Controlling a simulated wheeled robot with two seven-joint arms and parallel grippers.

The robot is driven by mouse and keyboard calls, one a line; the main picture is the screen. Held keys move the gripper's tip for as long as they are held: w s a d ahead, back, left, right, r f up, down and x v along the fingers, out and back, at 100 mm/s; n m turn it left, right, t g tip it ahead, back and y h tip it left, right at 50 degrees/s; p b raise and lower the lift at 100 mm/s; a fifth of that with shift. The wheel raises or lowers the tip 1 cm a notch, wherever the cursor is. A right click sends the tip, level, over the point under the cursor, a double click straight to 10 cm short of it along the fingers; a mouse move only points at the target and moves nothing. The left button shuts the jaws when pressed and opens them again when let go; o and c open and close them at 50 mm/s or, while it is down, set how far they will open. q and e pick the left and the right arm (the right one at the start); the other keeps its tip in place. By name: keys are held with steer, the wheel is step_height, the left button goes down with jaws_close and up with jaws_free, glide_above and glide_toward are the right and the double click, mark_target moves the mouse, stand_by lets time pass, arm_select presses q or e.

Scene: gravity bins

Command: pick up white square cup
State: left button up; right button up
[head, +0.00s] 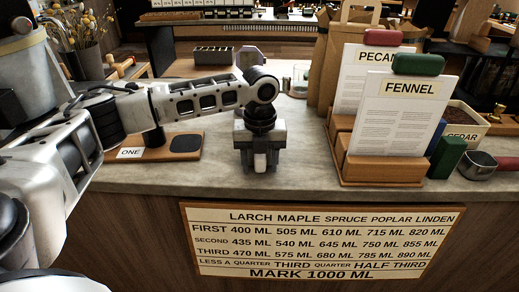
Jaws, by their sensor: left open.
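My left gripper (260,160) points down over the front part of the grey counter (310,172), with its arm reaching in from the left. Its jaws are open, but the far side of them is hidden from this angle. I cannot make out a white square cup clearly. A pale piece shows low between the fingers, and I cannot tell whether it is part of the gripper or a cup. The gripper and arm cover the counter behind them. My right gripper is not in view.
Wooden stands with cards marked PECAN (375,80) and FENNEL (405,120) stand to the right, beside a metal scoop (480,165). A wooden board marked ONE (185,146) lies left. A clear glass (300,80) and a dark rack (213,56) stand behind.

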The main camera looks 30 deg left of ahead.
arm_select(q)
steer(key=shift+f, duration=0.1)
jaws_close()
